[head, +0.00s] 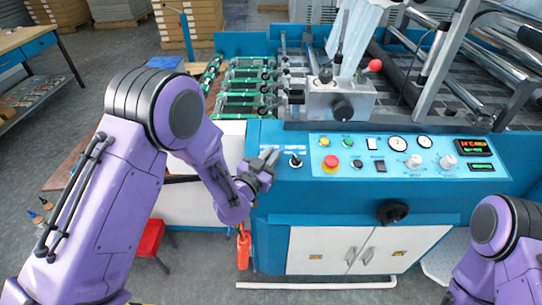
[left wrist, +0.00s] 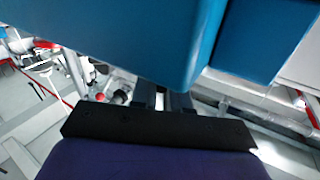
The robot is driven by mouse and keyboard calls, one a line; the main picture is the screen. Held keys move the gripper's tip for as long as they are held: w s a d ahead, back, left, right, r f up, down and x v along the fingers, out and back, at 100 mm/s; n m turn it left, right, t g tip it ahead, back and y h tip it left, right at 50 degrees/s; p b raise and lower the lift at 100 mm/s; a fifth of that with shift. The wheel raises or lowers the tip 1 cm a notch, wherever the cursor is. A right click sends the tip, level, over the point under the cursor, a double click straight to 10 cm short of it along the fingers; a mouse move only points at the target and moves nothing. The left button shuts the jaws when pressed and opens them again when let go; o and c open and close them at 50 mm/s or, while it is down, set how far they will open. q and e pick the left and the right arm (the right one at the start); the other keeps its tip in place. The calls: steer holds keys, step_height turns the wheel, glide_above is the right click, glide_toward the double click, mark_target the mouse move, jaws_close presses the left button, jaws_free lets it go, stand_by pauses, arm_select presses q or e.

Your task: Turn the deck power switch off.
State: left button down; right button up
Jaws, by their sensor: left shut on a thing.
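A small black switch (head: 295,160) stands on the blue deck, left of the control panel, with a white label strip behind it. I take it for the deck power switch; its setting is too small to read. My left gripper (head: 272,157) is just left of the switch, over the deck's left end, with its fingers close together. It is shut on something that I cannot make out. In the left wrist view the dark fingers (left wrist: 163,101) run partly behind a blue machine part (left wrist: 130,35). My right gripper is out of view; only its arm shows at lower right.
The control panel (head: 405,158) has a red button (head: 331,162), gauges, knobs and displays. A metal block with a red-tipped lever (head: 375,65) stands behind. An orange-red item (head: 243,247) hangs below my left wrist. A red stool (head: 150,238) is on the floor.

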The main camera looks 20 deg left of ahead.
arm_select(q)
steer(key=shift+f+y, duration=0.15)
steer(key=shift+y, duration=0.15)
steer(key=shift+n+t+y+b, duration=0.3)
steer(key=shift+n+y+b, duration=0.2)
steer(key=shift+n+y, duration=0.7)
steer(key=n+y, duration=0.3)
steer(key=y, duration=0.1)
steer(key=shift+s+b, duration=0.1)
steer(key=shift+b, duration=0.3)
steer(key=n+g+y, duration=0.2)
steer(key=n+y, duration=0.2)
steer(key=y, duration=0.1)
steer(key=shift+b, duration=0.35)
steer(key=shift+s+a+f+n+g+y+b, duration=0.1)
steer(key=shift+n+g+y+b, duration=0.1)
steer(key=shift+n+g+y, duration=0.85)
steer(key=shift+a+n+g+y+b, duration=0.15)
steer(key=shift+n+g+y, duration=0.5)
steer(key=shift+n+y, duration=0.65)
steer(key=shift+d, duration=0.1)
